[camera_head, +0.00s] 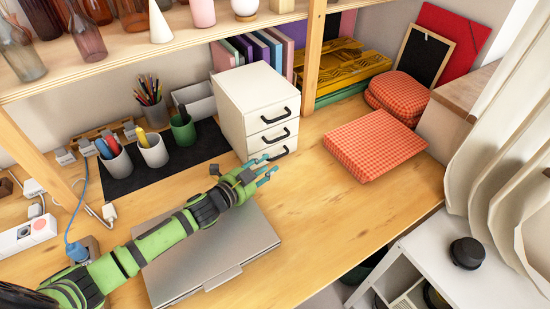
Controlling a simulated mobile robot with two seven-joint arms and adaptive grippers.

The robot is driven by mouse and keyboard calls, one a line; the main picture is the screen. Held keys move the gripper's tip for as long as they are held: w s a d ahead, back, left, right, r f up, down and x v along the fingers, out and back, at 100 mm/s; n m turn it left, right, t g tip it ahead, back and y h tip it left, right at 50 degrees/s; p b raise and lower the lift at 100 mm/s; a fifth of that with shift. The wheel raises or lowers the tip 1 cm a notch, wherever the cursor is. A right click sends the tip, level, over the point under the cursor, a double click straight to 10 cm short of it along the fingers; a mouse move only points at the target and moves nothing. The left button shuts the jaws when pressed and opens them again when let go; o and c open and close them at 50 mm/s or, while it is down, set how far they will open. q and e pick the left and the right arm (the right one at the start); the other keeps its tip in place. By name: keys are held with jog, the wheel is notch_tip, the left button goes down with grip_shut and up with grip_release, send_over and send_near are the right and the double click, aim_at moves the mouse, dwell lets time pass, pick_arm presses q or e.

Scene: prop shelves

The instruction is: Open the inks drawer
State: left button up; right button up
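A small white drawer unit (238,108) stands on the wooden desk at the centre, with three stacked drawers, each with a black bar handle. The top handle (276,116), middle handle (275,136) and bottom handle (268,154) all show, and the drawers look closed. No label is readable, so I cannot tell which drawer is the inks one. My green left arm reaches in from the lower left over a laptop. My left gripper (268,168) is open and empty, its teal fingertips apart just in front of and below the bottom drawer. My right gripper is out of view.
A closed grey laptop (222,262) lies under my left arm. Pen cups (153,150) stand on a black mat left of the drawers. A shelf (130,50) hangs above. The desk between laptop and box is clear.

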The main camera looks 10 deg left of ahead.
aim_at(277, 158)
pick_arm(q)
jog(key=x, duration=0.4)
jog(key=shift+w, duration=0.1)
jog(key=shift+w+d+f, duration=0.15)
jog(key=shift+w+d, duration=0.05)
jog(key=shift+w, duration=0.3)
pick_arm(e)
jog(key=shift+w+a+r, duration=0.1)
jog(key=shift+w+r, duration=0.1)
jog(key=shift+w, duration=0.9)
pick_arm(q)
grip_shut()
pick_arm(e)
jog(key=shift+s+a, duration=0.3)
